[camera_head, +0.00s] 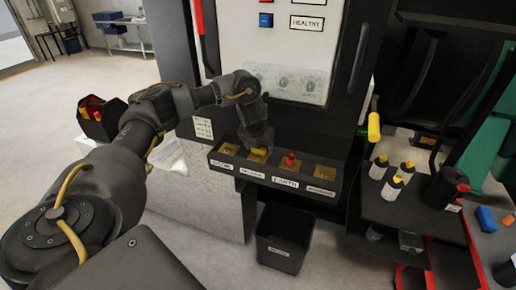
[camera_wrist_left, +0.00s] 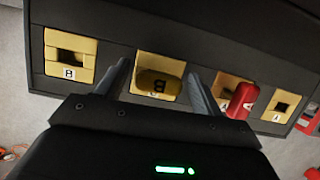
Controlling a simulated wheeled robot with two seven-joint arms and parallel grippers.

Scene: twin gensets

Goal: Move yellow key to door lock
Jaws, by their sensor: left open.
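The yellow key (camera_head: 258,152) sits in a yellow square socket on the dark ledge of the cabinet. In the left wrist view, the yellow key (camera_wrist_left: 158,84) shows as a rounded head with a dark letter, pointing towards me. My left gripper (camera_head: 257,143) is at it from above. Its open fingers (camera_wrist_left: 160,88) stand on either side of the key, with a gap at each side. A red key (camera_head: 291,160) stands in the socket to its right. The outermost sockets hold no key. I cannot tell which socket is the door lock; most labels are too small to read.
A black bin (camera_head: 284,240) stands on the floor below the ledge. A black box with red and yellow items (camera_head: 101,115) is at the left. Bottles with yellow tops (camera_head: 392,187) stand on a dark shelf at the right. Floor at the left is open.

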